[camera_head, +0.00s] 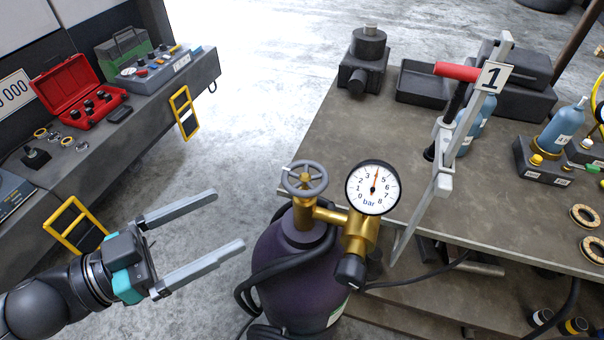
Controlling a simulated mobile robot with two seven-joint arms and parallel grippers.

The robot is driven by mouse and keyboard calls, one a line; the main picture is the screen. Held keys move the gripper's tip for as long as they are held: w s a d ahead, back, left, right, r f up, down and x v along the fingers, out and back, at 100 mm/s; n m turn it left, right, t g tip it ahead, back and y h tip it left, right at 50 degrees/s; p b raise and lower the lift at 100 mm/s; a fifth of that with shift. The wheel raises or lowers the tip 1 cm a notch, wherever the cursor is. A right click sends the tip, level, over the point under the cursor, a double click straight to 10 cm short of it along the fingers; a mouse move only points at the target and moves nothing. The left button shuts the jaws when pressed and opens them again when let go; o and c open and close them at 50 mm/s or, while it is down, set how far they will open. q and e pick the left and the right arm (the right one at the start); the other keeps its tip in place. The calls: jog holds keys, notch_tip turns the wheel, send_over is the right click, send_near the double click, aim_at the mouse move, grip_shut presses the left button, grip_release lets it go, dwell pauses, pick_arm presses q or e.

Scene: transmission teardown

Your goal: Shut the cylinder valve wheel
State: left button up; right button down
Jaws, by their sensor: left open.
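The valve wheel (305,178) is a grey spoked handwheel on top of the brass valve of a dark purple gas cylinder (290,270). A round pressure gauge (373,188) marked in bar sits to its right on a brass regulator, with its needle between 4 and 5. A black knob (350,270) hangs below the gauge. My left gripper (230,222) is open and empty, to the left of the wheel and apart from it, with its fingers pointing right. My right gripper does not show.
A workbench (330,150) stands to the right, holding a lever press (460,130) with a red handle, a black tray (422,85) and small blue bottles (560,128). At left, a grey bench holds an open red case (78,92). A black hose (262,275) loops around the cylinder.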

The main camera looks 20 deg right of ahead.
aim_at(301, 182)
pick_arm(q)
jog(key=p+x, duration=0.2)
jog(key=x, duration=1.2)
jog(key=c, duration=1.1)
